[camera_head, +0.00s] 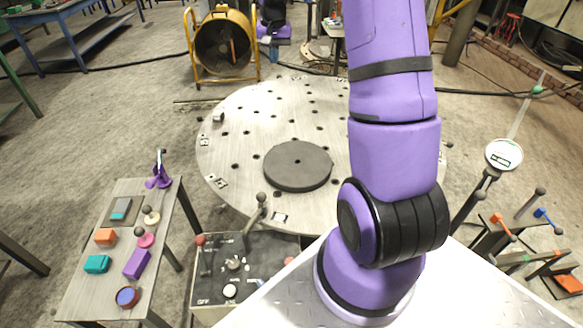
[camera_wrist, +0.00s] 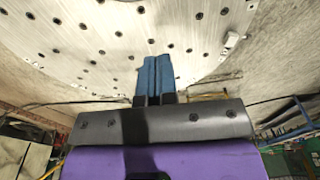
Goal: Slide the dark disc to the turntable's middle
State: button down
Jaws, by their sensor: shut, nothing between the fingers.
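The dark disc (camera_head: 297,170) lies flat on the pale round turntable (camera_head: 240,125) in the head view. It sits a little left of and nearer than what looks like the turntable's middle, which my arm partly hides. My gripper (camera_wrist: 155,62) shows in the wrist view, its two blue fingers shut together with nothing between them. The fingers point toward the holed turntable surface (camera_wrist: 85,30); I cannot tell whether they touch it. The disc does not show in the wrist view, and my gripper does not show in the head view.
A control box with levers (camera_head: 245,265) stands at the turntable's near edge. A small table (camera_head: 85,275) with several coloured objects is at the left. A yellow fan (camera_head: 222,45) stands behind. A round gauge (camera_head: 504,154) and a tool stand (camera_head: 540,250) are at the right.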

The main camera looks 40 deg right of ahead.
aim_at(292, 175)
jog(key=d+f+m, duration=0.1)
jog(key=d+f, duration=0.5)
jog(key=f, duration=0.5)
jog(key=d+f+m+g+y, duration=0.1)
jog(key=d+f, duration=0.5)
jog(key=f, duration=0.6)
jog(key=d+f+m+y, duration=0.1)
jog(key=d+f+m, duration=0.2)
jog(key=d+f, duration=0.4)
jog(key=shift+s+f+g, duration=0.2)
jog(key=shift+f, duration=0.9)
jog(key=shift+s+f+g, duration=0.2)
jog(key=shift+f, duration=0.9)
jog(key=shift+s+d+f, duration=0.1)
jog(key=shift+f, duration=0.2)
jog(key=s+a, duration=0.3)
jog(key=a, duration=0.4)
jog(key=s+a, duration=0.4)
jog(key=a, duration=0.4)
jog(key=s+a, duration=0.3)
jog(key=a, duration=0.4)
jog(key=shift+s+a+f, duration=0.3)
jog(key=shift+s+f, duration=0.05)
jog(key=shift+f, duration=0.4)
jog(key=shift+s, duration=0.1)
